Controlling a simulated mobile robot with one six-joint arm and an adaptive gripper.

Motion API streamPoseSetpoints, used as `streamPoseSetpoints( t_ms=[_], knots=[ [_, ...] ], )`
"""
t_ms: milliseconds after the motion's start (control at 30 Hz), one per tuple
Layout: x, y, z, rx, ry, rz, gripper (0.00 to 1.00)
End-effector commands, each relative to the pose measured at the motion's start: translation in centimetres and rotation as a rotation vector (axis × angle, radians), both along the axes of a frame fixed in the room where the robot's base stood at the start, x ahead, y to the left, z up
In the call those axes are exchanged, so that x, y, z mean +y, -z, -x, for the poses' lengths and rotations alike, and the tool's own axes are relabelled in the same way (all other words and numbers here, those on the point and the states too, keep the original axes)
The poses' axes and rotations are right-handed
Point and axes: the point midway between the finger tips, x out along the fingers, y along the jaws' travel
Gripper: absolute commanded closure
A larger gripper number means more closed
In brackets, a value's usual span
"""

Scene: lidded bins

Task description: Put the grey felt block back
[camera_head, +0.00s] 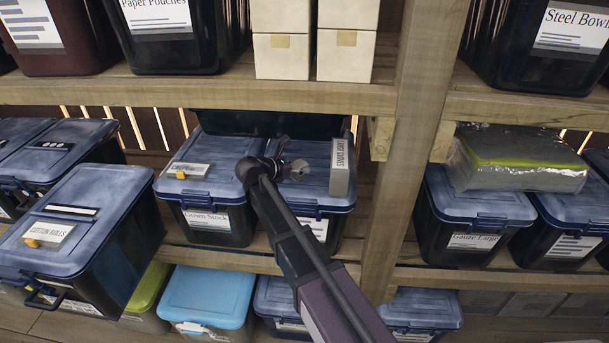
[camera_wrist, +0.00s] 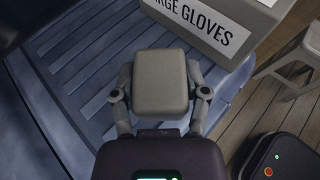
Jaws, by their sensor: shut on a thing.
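The grey block (camera_wrist: 161,82), with rounded corners, sits between the two fingers of my gripper (camera_wrist: 160,76) in the wrist view. The fingers are shut on its left and right sides. The block is above a ribbed blue lid (camera_wrist: 75,85); I cannot tell whether it touches it. In the head view my gripper (camera_head: 287,160) is over the blue-lidded bin (camera_head: 312,206) on the middle shelf. The block is not clear there, largely hidden by my wrist.
A grey "Large Gloves" box (camera_head: 340,168) stands on the same lid, close to the right; it also shows in the wrist view (camera_wrist: 222,25). A "Gown Stock" bin (camera_head: 207,220) is on the left. A wooden post (camera_head: 405,150) is on the right, with a shelf (camera_head: 220,92) above.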

Motion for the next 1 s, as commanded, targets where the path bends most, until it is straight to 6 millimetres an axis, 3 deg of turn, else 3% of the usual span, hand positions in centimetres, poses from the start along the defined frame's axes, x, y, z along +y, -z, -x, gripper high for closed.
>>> streamPoseSetpoints(
  t_ms=[367, 567, 1000],
  knots=[
    [0.0, 0.0, -0.2, 0.0, 0.0, 0.0, 0.9],
    [-0.4, 0.2, -1.5, 0.0, 0.001, 0.0, 0.9],
    [-0.4, 3.6, -1.4, 0.0, 0.0, 0.0, 0.9]
  ],
)
